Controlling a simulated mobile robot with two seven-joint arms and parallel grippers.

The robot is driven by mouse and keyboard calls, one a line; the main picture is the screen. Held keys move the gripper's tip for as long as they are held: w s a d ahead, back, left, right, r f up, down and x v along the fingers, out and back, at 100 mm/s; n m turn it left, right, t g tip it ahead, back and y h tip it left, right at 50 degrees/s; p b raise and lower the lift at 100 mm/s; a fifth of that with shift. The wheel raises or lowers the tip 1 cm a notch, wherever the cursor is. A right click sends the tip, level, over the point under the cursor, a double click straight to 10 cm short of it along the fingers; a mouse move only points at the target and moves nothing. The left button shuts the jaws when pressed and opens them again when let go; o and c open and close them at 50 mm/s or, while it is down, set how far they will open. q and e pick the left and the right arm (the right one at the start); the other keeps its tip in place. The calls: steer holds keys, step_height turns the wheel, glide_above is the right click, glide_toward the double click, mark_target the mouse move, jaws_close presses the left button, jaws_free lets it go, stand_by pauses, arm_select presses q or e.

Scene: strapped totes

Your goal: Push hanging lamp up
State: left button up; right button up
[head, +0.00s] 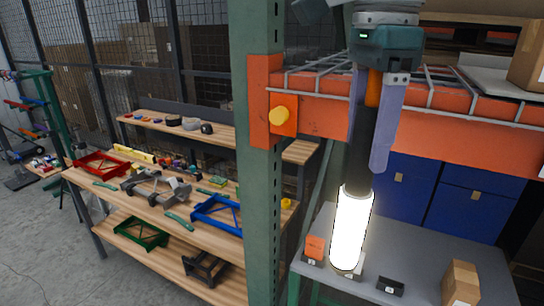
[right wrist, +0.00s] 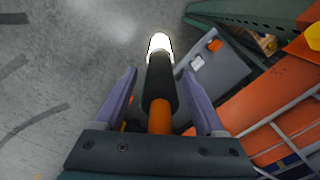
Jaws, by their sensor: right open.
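The hanging lamp (head: 352,228) has a glowing white tube, a black grip and an orange upper part. It hangs nearly upright, slightly tilted, in front of the orange rack beam. My right gripper (head: 376,165) is above the glowing tube, pointing down, with a finger beside the black grip. In the right wrist view the lamp's black grip (right wrist: 160,82) lies between the two spread fingers of the right gripper (right wrist: 160,72), with a gap on each side. The lamp's top is hidden by the gripper body. My left gripper is not in view.
The orange beam (head: 430,120) with wire decking and the green post (head: 262,200) stand close by. A grey table (head: 420,245) below holds small boxes and a carton (head: 461,284). A wooden workbench (head: 130,195) with coloured frames stands left.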

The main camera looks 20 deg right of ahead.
mark_target(356, 199)
step_height(356, 199, down, 2)
steer(key=shift+f+b, duration=0.25)
steer(key=shift+b, duration=0.15)
jaws_close()
stand_by(0.3)
steer(key=shift+r, duration=0.1)
stand_by(0.8)
